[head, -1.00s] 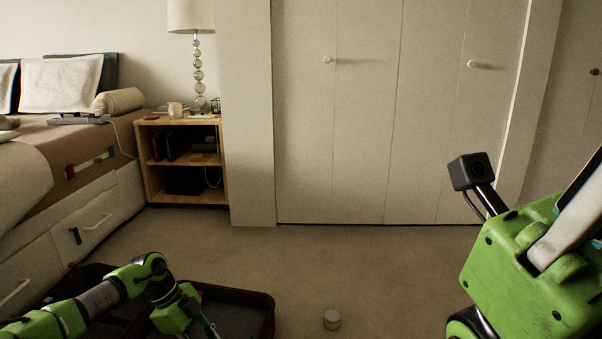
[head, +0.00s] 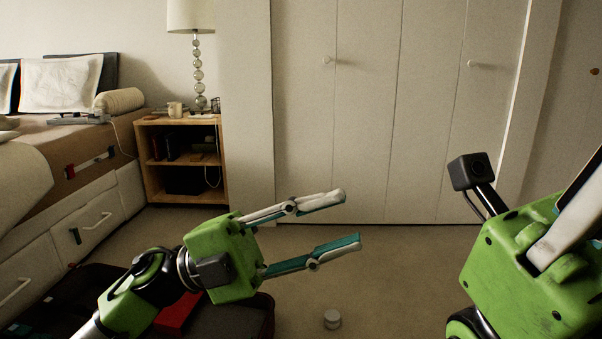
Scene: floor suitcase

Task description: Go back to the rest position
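My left gripper (head: 350,218) is raised in the middle of the head view, above the floor and to the right of the suitcase. Its two fingers are spread apart and nothing is between them. My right gripper (head: 570,225) is partly in view at the right edge; its green body and part of a pale finger show, and the fingertips are cut off. The open dark suitcase (head: 262,318) lies on the floor at the lower left, partly hidden by my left arm. A red thing (head: 178,312) lies inside it.
The bed with drawers (head: 95,220) is at the left, beside a wooden nightstand (head: 150,198) with a lamp (head: 191,15). White closet doors (head: 360,130) close off the back. Carpet between is clear.

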